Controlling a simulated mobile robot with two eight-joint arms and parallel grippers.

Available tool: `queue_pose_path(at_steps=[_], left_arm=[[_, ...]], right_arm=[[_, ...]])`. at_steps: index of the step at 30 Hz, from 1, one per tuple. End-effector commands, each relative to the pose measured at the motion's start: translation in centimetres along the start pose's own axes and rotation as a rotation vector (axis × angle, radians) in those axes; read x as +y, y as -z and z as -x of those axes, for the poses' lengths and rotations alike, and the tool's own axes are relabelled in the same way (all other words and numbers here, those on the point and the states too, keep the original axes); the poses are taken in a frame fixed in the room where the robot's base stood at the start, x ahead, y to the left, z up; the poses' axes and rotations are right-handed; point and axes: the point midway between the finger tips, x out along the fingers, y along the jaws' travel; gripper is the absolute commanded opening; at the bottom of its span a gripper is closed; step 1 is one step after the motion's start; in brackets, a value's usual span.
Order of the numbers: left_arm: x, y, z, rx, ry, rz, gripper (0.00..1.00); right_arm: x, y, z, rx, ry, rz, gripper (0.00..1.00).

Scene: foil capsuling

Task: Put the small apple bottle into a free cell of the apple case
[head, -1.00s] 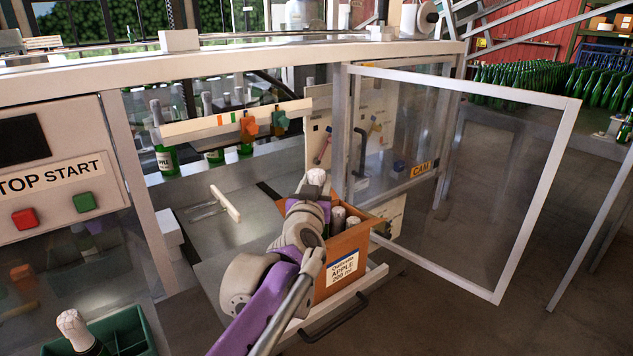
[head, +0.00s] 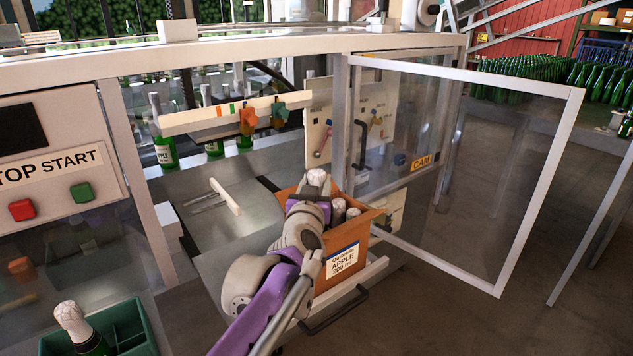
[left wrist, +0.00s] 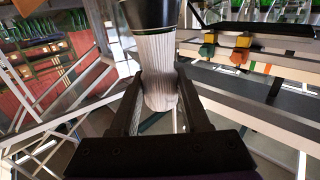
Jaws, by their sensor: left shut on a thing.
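The apple case (head: 343,274) is an orange-brown carton with a label reading APPLE and 200 ml, standing on a ledge at the machine's front. White-foiled bottle tops (head: 339,208) show inside it. My left gripper (head: 316,186) is at the case's left rear side and is shut on a bottle neck with a pale foil top (head: 317,176). In the left wrist view the ribbed white foil (left wrist: 158,75) sits between the two fingers (left wrist: 160,100), with a dark part of the bottle above it. My arm hides the left part of the case and the bottle's lower end. My right gripper is not seen.
A glass door (head: 470,170) stands open right of the case. A green crate (head: 125,325) with a white-topped bottle (head: 73,322) is at the lower left. Green bottles (head: 165,150) stand behind a rail in the machine. A handle (head: 335,312) juts below the case.

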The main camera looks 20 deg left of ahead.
Motion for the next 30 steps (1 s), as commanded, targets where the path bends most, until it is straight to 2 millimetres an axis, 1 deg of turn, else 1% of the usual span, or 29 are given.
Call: queue_pose_path(at_steps=[24, 25, 29, 30], left_arm=[[0.0, -2.0, 0.0, 0.001, 0.001, 0.0, 0.0], [0.0, -2.0, 0.0, 0.001, 0.001, 0.001, 0.49], [0.0, -1.9, 0.0, 0.001, 0.001, 0.0, 0.73], [0.0, -1.9, 0.0, 0.0, 0.0, 0.0, 0.8]], right_arm=[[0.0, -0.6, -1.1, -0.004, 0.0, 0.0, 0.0], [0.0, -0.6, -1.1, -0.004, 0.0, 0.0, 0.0], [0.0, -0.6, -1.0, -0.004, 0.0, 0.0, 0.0], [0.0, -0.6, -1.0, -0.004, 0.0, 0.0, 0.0]])
